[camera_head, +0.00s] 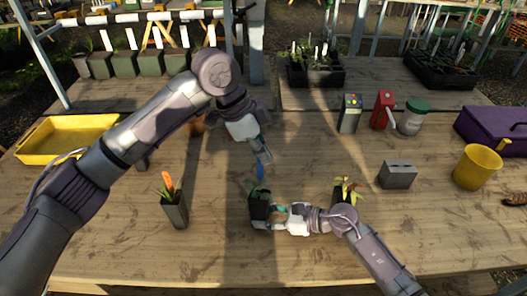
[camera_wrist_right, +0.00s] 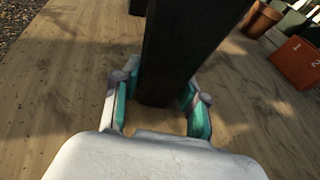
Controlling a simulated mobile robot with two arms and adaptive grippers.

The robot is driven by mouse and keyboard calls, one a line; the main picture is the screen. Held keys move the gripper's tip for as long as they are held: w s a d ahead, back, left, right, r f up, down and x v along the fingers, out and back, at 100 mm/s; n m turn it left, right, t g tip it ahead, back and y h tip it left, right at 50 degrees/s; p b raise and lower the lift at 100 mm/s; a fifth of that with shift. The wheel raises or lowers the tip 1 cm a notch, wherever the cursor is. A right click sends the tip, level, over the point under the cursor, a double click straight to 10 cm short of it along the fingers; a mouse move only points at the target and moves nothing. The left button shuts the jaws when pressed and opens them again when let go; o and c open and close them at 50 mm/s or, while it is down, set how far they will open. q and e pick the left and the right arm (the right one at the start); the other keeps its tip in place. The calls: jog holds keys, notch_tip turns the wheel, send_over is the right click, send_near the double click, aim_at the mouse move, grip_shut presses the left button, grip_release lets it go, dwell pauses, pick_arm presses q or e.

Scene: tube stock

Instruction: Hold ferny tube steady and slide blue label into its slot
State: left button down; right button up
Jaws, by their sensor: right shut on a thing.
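The ferny tube (camera_head: 258,208) is a dark square pot with green fern at its top, upright near the front middle of the table. My right gripper (camera_head: 268,212) is shut on it from the right. In the right wrist view, the tube (camera_wrist_right: 180,50) stands as a dark column between the teal pads of this gripper (camera_wrist_right: 158,108). The blue label (camera_head: 260,170) shows as a thin blue strip just above the fern, at the fingertips of my left gripper (camera_head: 264,156). The left gripper points down; its finger gap is too small to read. The tube's slot is hidden.
A grey block (camera_head: 398,175), a yellow can (camera_head: 474,168) and a yellow tray (camera_head: 62,140) are farther off.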

aim_at(260, 174)
dwell(0.4)
pick_arm(q)
jog(key=shift+s+f+m+g, duration=0.1)
jog(key=shift+f+m+g, duration=0.5)
jog(key=shift+f+m, duration=1)
jog(key=shift+d+f, duration=0.1)
jog(key=shift+f, duration=0.1)
jog(key=shift+f, duration=2.7)
jog(key=shift+f, duration=0.2)
jog(key=c, duration=1.8)
grip_release()
jog(key=shift+c, duration=0.2)
